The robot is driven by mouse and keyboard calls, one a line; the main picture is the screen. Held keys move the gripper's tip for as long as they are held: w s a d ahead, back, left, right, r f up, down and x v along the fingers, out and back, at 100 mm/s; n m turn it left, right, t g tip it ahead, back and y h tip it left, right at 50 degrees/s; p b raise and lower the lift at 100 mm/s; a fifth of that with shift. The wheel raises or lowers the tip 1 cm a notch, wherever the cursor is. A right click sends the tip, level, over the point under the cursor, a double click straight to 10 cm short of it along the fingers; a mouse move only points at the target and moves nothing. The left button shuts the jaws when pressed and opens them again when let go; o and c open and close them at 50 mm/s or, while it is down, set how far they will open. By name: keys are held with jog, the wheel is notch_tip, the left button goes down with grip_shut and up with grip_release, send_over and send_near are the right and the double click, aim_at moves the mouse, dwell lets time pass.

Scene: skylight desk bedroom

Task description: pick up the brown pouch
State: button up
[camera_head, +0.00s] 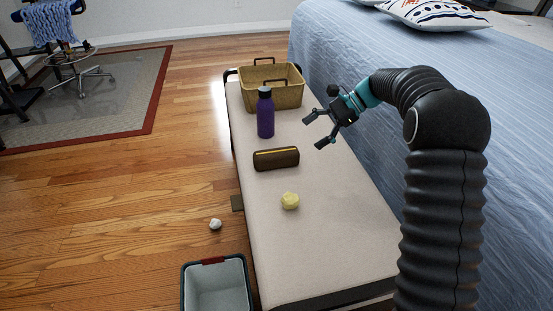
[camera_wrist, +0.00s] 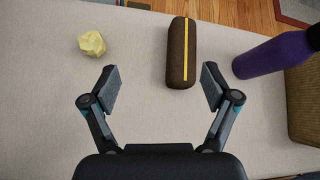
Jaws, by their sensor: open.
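The brown pouch (camera_head: 276,159) lies on the light bench in the head view, with a yellow stripe along its top. It also shows in the wrist view (camera_wrist: 176,55), upright in the picture, just ahead of the fingers and nearer the right one. My gripper (camera_head: 312,131) is open and empty, up and to the right of the pouch in the head view. Its two fingers are spread apart in the wrist view (camera_wrist: 160,90). The pouch is apart from both fingers and nothing covers it.
A purple bottle (camera_head: 265,114) and a woven basket (camera_head: 289,95) stand behind the pouch on the bench (camera_head: 315,245). A yellow crumpled ball (camera_head: 290,201) lies in front of it. A grey bin (camera_head: 217,286) and a white ball (camera_head: 215,224) are on the floor. The bed (camera_head: 375,50) borders the right.

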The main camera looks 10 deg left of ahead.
jog(key=m+g+y, duration=0.2)
send_near(279, 151)
jog(key=shift+s+a+f, duration=0.55)
jog(key=shift+s+a, duration=0.15)
jog(key=shift+a, duration=0.05)
jog(key=shift+w+a+f, duration=0.15)
jog(key=shift+a+f, duration=0.1)
jog(key=shift+f, duration=0.25)
jog(key=shift+a+r+x, duration=0.1)
jog(key=shift+r+x, duration=0.1)
jog(key=shift+x, duration=1.7)
jog(key=shift+a+r+x, duration=0.1)
jog(key=shift+r+x, duration=0.1)
jog(key=shift+x, duration=1.65)
jog(key=c, duration=1.3)
